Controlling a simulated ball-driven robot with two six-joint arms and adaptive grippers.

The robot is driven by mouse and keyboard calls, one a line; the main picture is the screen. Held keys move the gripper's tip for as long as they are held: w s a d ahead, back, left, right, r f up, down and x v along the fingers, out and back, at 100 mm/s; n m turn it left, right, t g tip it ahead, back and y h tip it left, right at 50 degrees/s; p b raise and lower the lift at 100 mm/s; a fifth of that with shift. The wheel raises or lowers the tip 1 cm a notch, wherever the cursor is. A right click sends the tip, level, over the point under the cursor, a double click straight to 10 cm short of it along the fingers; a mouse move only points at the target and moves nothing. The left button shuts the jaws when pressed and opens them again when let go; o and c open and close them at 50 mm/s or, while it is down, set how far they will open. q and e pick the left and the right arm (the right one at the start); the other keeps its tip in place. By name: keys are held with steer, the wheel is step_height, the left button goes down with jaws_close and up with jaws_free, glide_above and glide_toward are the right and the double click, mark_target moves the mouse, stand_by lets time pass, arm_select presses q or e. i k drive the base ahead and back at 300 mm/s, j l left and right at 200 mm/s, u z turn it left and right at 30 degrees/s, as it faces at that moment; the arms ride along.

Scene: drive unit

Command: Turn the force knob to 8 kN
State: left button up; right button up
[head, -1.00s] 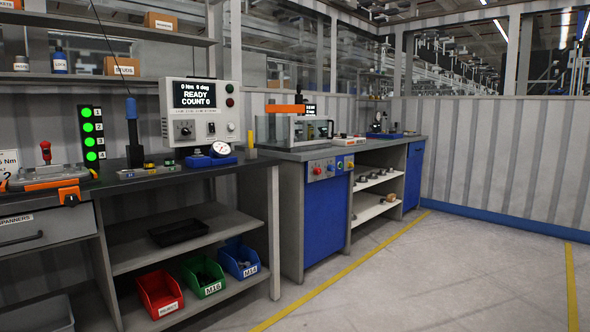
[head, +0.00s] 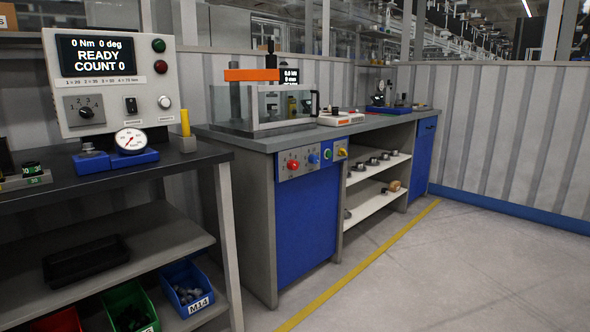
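A press with an orange top beam (head: 252,75) and a clear guard (head: 275,106) stands on the second bench. Its small black display (head: 290,77) shows a kN reading too small to read surely. Neither of my grippers is in view.
The nearer dark bench (head: 110,171) at left holds a white controller (head: 110,80) reading READY, COUNT 0, and a dial gauge (head: 131,140). Bins sit on its lower shelf, including a blue bin (head: 188,288). Clear floor (head: 420,270) lies at right beyond a yellow line (head: 365,260).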

mark_target(293, 165)
steer(key=i+j+u, duration=0.1)
steer(key=i, duration=1.1)
